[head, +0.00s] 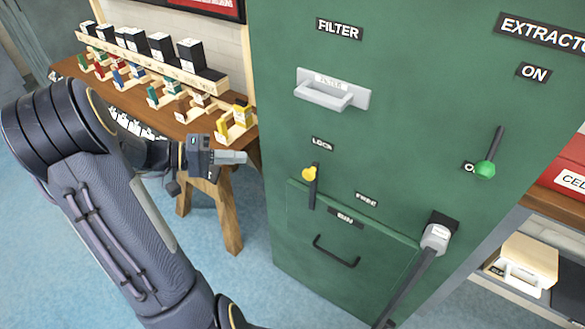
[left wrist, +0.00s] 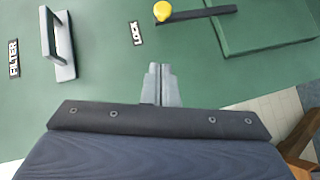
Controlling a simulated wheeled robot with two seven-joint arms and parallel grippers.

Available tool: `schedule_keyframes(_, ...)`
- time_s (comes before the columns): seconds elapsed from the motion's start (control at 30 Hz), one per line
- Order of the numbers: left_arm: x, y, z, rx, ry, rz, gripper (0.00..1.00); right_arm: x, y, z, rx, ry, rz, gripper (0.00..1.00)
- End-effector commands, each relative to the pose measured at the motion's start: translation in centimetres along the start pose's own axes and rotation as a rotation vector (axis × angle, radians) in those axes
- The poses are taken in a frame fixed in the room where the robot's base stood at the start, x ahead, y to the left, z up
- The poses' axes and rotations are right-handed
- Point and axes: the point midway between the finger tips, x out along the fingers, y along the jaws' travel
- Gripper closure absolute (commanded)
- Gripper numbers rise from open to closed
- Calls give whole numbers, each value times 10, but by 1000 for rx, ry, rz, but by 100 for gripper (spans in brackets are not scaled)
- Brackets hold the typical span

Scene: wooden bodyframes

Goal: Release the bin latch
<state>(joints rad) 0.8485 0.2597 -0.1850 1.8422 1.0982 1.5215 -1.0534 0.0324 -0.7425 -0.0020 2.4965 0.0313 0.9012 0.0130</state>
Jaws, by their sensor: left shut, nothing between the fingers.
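The bin latch is a dark bar with a yellow knob (head: 309,173) on the front of the green cabinet. It stands about upright in the head view, near the LOCK label (head: 322,144), with the FREE label (head: 367,199) lower right. The knob also shows in the left wrist view (left wrist: 162,11). My right gripper is not in view.
A grey filter handle (head: 333,92) juts out above the latch. A green-knobbed lever (head: 486,168) and a grey-headed long lever (head: 436,238) are to the right. A wooden bench (head: 150,105) with black boxes and coloured wooden pieces stands behind my left arm.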

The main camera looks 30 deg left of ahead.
Motion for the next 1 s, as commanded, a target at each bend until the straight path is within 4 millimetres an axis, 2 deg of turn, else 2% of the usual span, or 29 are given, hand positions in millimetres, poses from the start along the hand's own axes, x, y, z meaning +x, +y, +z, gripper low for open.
schedule_keyframes(0.33, -1, -2, -2, 3, 8, 4, 100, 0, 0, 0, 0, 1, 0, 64)
schedule_keyframes(0.47, 5, -1, -2, 2, 6, 5, 100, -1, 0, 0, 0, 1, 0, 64)
schedule_keyframes(0.57, 18, -1, -2, 2, 5, 6, 100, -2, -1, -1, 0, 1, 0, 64)
schedule_keyframes(0.97, 101, 0, -1, 0, 2, 5, 100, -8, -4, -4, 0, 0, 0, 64)
schedule_keyframes(1.0, 106, 0, 4, -1, 2, 5, 100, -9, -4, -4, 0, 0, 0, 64)
